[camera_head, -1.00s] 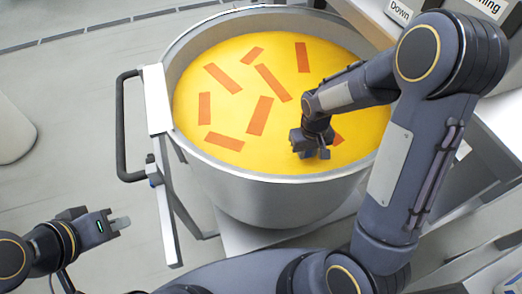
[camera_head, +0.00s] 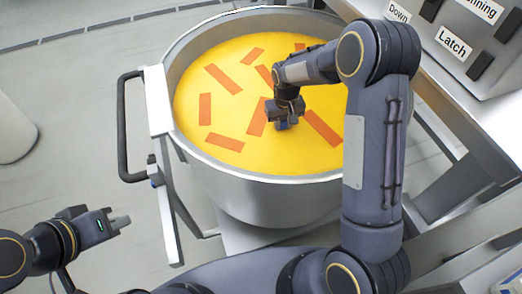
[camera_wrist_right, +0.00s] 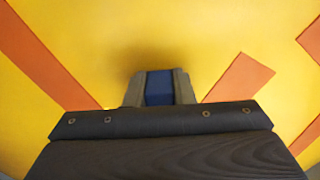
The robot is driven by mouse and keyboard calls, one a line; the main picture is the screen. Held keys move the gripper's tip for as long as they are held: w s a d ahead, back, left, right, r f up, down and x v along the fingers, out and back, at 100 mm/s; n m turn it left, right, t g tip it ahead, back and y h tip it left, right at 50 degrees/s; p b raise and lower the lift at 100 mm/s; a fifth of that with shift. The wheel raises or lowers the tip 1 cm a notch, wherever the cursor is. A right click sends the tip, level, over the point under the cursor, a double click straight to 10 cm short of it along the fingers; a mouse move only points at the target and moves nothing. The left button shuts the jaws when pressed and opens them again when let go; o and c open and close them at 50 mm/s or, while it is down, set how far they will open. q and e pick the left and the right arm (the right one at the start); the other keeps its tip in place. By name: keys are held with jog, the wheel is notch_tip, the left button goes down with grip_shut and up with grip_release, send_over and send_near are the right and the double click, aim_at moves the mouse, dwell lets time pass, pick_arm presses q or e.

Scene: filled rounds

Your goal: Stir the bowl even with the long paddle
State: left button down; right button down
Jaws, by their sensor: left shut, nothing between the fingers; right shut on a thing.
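The large steel bowl (camera_head: 270,182) is filled with a yellow mass (camera_head: 220,115). Several separate orange strips (camera_head: 224,79) lie at different angles on its surface. My right gripper (camera_head: 284,125) is over the middle of the bowl, low near the yellow surface. It is shut on a blue piece, the paddle's grip (camera_wrist_right: 159,88), which shows between the fingers in the right wrist view. The rest of the long paddle is hidden. My left gripper (camera_head: 121,222) is shut and empty, outside the bowl at the lower left.
A black handle (camera_head: 122,130) on a pale bracket (camera_head: 158,100) stands at the bowl's left side. Open grey floor (camera_head: 70,90) lies to the left.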

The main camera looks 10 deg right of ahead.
jog(key=s+b, duration=0.1)
jog(key=s, duration=0.6)
jog(key=shift+s+a, duration=0.15)
jog(key=shift+s, duration=0.2)
